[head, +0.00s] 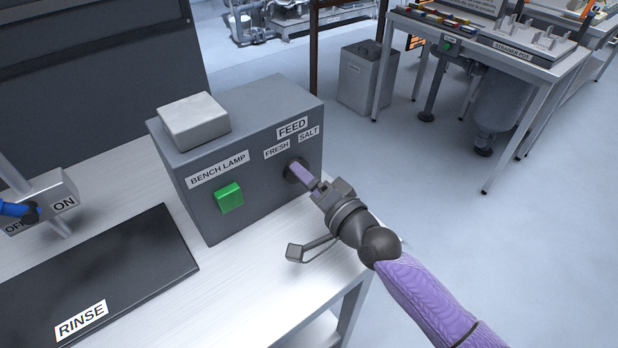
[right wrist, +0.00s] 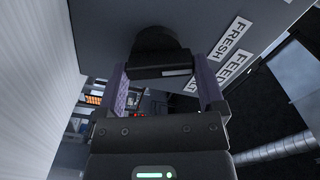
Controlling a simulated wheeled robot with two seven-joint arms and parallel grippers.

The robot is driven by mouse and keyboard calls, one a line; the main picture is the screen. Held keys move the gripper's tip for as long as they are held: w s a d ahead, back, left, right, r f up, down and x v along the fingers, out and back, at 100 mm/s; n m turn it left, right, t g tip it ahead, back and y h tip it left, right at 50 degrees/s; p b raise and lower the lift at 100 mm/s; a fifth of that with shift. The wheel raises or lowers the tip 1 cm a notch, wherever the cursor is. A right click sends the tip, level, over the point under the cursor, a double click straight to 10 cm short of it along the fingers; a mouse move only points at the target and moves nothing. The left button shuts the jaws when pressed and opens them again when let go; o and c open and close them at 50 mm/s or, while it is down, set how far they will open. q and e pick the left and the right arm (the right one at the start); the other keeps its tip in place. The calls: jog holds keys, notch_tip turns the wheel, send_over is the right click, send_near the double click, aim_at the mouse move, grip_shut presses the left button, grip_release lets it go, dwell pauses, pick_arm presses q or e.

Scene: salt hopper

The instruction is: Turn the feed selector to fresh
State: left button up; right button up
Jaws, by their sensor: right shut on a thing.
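The feed selector (head: 292,173) is a dark round knob on the front of a grey box (head: 250,190), under the labels FEED, FRESH and SALT. FRESH (head: 276,149) is at the left and SALT (head: 308,134) at the right. My right gripper (head: 303,173) reaches it from the right. In the right wrist view, the selector (right wrist: 160,45) shows its dark bar between the two purple fingers of my right gripper (right wrist: 163,85), which is shut on it. The fingers hide much of the knob in the head view, and I cannot tell which label it points to. My left gripper is not in view.
A green BENCH LAMP switch (head: 229,198) is left of the selector on the same box. A black RINSE mat (head: 120,270) and an OFF/ON block (head: 45,200) with a blue lever (head: 14,209) lie further left. Open floor is to the right.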

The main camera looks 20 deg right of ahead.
jog(key=shift+n, duration=0.6)
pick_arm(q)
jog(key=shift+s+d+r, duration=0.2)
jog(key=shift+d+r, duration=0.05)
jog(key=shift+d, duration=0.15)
pick_arm(e)
jog(key=shift+f+n, duration=0.1)
jog(key=shift+n, duration=0.3)
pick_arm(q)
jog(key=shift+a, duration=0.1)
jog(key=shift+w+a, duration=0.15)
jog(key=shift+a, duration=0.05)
pick_arm(e)
jog(key=o, duration=1)
jog(key=shift+c, duration=0.2)
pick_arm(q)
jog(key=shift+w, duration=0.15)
pick_arm(e)
jog(key=p+v, duration=0.2)
jog(key=v, duration=0.8)
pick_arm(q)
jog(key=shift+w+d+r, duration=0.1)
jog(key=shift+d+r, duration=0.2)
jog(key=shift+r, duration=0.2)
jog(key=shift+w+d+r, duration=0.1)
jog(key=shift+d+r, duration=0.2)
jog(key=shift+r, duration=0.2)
